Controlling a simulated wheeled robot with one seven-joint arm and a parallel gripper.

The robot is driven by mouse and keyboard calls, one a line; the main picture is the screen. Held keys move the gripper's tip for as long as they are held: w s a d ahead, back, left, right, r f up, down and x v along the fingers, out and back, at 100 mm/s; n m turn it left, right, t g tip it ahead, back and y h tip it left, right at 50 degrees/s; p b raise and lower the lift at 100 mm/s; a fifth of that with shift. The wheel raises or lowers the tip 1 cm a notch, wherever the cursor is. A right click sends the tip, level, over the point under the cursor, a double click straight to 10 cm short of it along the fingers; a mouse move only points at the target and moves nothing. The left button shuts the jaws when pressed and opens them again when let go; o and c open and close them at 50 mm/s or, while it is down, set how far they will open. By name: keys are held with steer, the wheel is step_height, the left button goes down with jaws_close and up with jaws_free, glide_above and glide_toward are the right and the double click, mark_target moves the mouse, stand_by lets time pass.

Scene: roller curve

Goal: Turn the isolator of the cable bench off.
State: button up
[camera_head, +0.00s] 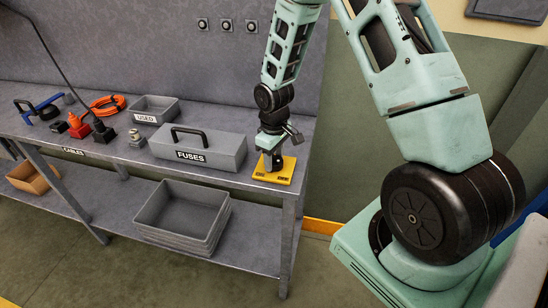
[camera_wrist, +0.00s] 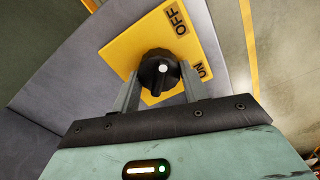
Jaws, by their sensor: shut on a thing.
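The isolator is a yellow plate (camera_head: 272,179) on the right end of the grey cable bench (camera_head: 112,161). In the wrist view the plate (camera_wrist: 125,48) carries a black knob (camera_wrist: 158,76) with a white mark on top. The OFF label (camera_wrist: 175,17) is at the plate's upper part and the ON label (camera_wrist: 202,71) at its right. My gripper (camera_wrist: 160,90) has one finger on each side of the knob and is shut on it. I cannot tell for sure which label the knob points to. In the head view my gripper (camera_head: 272,160) hides most of the knob.
A grey FUSES box (camera_head: 222,152) with a black handle stands left of the plate. A USED tray (camera_head: 170,119), an orange cable (camera_head: 104,101) and several plugs lie further left. Stacked grey trays (camera_head: 185,231) sit on the lower shelf. Wall sockets (camera_head: 226,25) are behind.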

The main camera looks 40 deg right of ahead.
mark_target(274, 157)
steer(key=o, duration=1)
step_height(274, 157, up, 18)
steer(key=b, duration=0.2)
steer(key=shift+f, duration=0.25)
steer(key=s+a+r+n, duration=0.1)
steer(key=s+a, duration=0.5)
steer(key=a, duration=0.3)
steer(key=s+a+r+n, duration=0.1)
steer(key=s+a, duration=0.4)
steer(key=a, duration=0.5)
steer(key=s+a+n, duration=0.1)
steer(key=s+a, duration=0.1)
steer(key=s, duration=0.5)
steer(key=s+a+f, duration=0.1)
steer(key=s+a, duration=0.2)
steer(key=s, duration=0.3)
steer(key=shift+s+a+n+y, duration=0.15)
steer(key=shift+s+n+y, duration=0.15)
steer(key=shift+s+n, duration=0.1)
